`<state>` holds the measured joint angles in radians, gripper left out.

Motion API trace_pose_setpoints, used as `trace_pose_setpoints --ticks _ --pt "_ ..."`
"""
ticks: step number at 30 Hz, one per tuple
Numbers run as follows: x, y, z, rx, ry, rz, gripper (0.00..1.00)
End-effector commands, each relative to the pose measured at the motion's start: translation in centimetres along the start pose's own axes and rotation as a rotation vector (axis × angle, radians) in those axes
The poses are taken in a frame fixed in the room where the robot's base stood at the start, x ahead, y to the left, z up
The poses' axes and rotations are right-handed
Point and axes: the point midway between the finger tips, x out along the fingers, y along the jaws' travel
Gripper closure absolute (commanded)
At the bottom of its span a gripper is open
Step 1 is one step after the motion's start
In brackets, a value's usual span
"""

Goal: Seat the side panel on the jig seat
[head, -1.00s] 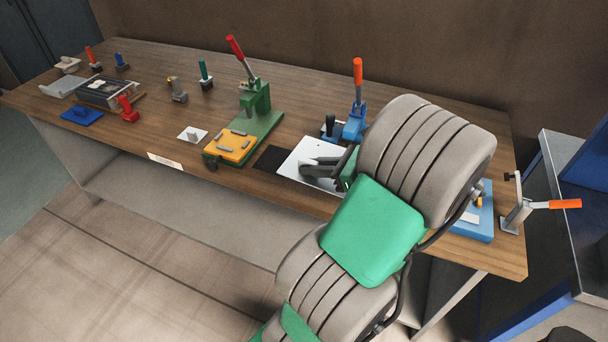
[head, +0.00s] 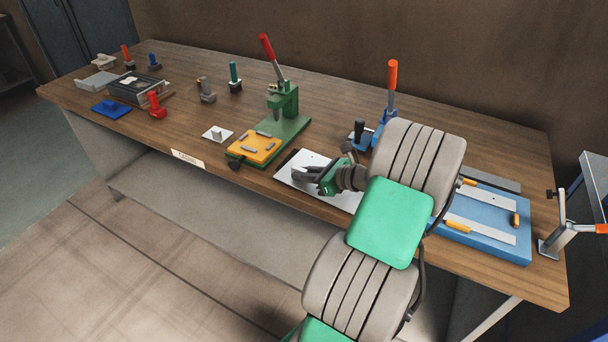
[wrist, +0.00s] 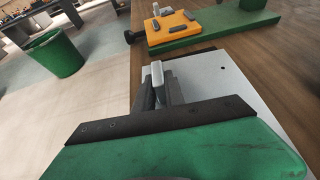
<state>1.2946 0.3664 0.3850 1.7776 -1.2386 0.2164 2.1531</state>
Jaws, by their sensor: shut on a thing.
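A flat white plate, which looks like the side panel (head: 291,173), lies at or just above the bench in front of my gripper (head: 310,174). It also shows in the wrist view (wrist: 228,92). My gripper (wrist: 158,88) is shut on a pale upright block on this panel; the arm hides the panel's right part. An orange block with several grey bars (head: 254,147) on the green press base looks like the jig seat. It also shows in the wrist view (wrist: 176,29). The panel is apart from it, to its right. I cannot tell whether the panel touches the bench.
A green press with a red lever (head: 284,100) stands behind the orange block. A blue clamp with an orange lever (head: 388,105) stands behind my arm. A blue board (head: 480,237) lies at right. A small white plate (head: 217,134) lies left of the orange block.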

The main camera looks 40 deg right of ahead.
Motion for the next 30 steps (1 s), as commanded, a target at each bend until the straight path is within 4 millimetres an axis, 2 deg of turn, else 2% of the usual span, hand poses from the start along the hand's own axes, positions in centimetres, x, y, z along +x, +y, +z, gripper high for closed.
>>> trace_pose_setpoints --ticks 11,12,19,30 --pt "0.3 0.0 -0.7 -0.005 -0.002 -0.001 1.00" --pt "0.3 0.0 -0.8 -0.004 -0.001 -0.001 0.83" --pt "0.3 0.0 -0.8 -0.004 -0.001 -0.001 0.64" --pt "0.5 0.0 -1.2 -0.006 -0.001 -0.002 0.64"
